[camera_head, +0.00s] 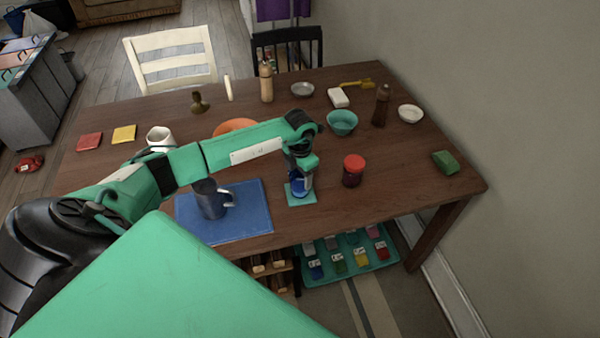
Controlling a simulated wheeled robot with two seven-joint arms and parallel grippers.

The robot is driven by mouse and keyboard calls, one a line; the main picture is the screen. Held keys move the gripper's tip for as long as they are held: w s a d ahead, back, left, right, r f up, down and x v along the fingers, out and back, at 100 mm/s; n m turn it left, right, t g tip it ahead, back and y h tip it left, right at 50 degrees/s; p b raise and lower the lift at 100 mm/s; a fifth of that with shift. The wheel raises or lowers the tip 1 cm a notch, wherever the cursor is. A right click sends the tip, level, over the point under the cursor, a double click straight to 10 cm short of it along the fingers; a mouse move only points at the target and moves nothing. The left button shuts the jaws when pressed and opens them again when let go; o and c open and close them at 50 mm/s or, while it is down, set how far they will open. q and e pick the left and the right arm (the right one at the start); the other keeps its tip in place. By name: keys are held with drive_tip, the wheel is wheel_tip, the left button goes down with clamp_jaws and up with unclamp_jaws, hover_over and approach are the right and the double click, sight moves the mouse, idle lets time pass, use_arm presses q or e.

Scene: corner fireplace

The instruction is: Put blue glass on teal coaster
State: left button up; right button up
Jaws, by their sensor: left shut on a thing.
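The blue glass (298,186) is upright at the teal coaster (301,197) on the wooden table. My left gripper (300,178) reaches down from above and is shut on the glass, covering its upper part. The coaster shows around the glass's lower end. I cannot tell whether the glass's base touches the coaster. My right gripper is not in view.
A dark mug (209,199) stands on a blue mat (250,216) left of the coaster. A red-lidded jar (353,171) stands close on the right. A teal bowl (342,123) is behind. The table's front right is clear, with a green sponge (446,162) near the edge.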

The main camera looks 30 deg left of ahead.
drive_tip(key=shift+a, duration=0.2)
use_arm(q)
drive_tip(key=shift+f, duration=0.1)
drive_tip(key=o, duration=1.1)
drive_tip(key=shift+o, duration=0.2)
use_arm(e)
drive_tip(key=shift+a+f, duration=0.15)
use_arm(q)
drive_tip(key=shift+r, duration=0.5)
wheel_tip(320, 180, up, 11)
drive_tip(key=b, duration=0.3)
drive_tip(key=shift+r, duration=0.2)
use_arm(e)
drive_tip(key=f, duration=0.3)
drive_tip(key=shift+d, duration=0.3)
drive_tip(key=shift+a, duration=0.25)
